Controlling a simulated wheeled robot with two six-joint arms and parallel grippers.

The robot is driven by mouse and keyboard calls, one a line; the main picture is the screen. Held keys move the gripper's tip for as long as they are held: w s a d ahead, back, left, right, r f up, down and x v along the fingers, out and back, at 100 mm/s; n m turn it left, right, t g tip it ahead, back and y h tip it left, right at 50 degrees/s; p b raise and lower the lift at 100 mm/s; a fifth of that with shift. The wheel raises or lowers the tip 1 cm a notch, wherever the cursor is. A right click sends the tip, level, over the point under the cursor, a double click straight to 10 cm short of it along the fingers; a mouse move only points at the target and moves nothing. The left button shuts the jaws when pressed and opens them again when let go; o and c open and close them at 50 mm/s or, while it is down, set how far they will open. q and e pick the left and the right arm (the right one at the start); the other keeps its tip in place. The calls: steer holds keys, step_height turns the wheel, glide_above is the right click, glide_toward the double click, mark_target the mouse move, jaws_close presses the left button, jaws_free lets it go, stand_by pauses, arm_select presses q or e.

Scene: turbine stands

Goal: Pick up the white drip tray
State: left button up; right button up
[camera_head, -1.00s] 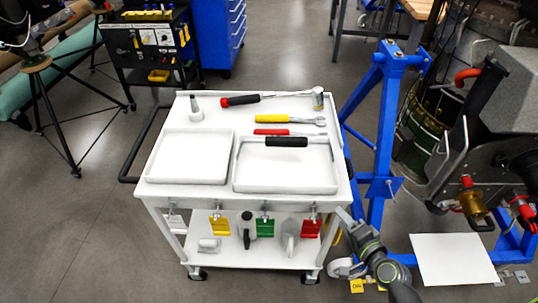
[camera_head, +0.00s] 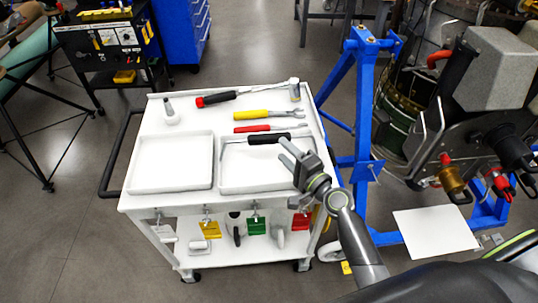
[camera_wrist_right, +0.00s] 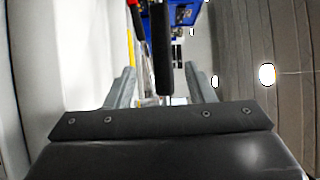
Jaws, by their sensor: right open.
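The white drip tray (camera_head: 240,181) sits on the right half of the white cart's top. A thin handle with a black grip (camera_head: 268,139) spans it. My right gripper (camera_head: 285,152) is open over the tray's right part, just right of the grip. In the right wrist view the black grip (camera_wrist_right: 163,50) appears between the two fingers (camera_wrist_right: 160,75), ahead of them; I cannot tell whether they touch it. The gripper and wrist hide the tray's right front corner in the head view. My left gripper is not in view.
Another shallow white tray (camera_head: 170,165) lies to the left on the cart (camera_head: 135,205). A blue stand (camera_head: 365,120) rises close to the right.

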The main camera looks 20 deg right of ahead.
mark_target(273, 142)
steer(key=shift+x, duration=0.8)
steer(key=x, duration=0.2)
steer(key=p+x, duration=0.1)
steer(key=x, duration=0.1)
steer(key=shift+w+a+r, duration=0.1)
steer(key=shift+a+r, duration=0.1)
steer(key=shift+a, duration=0.2)
steer(key=shift+w+a, duration=0.15)
steer(key=shift+w, duration=0.25)
jaws_close()
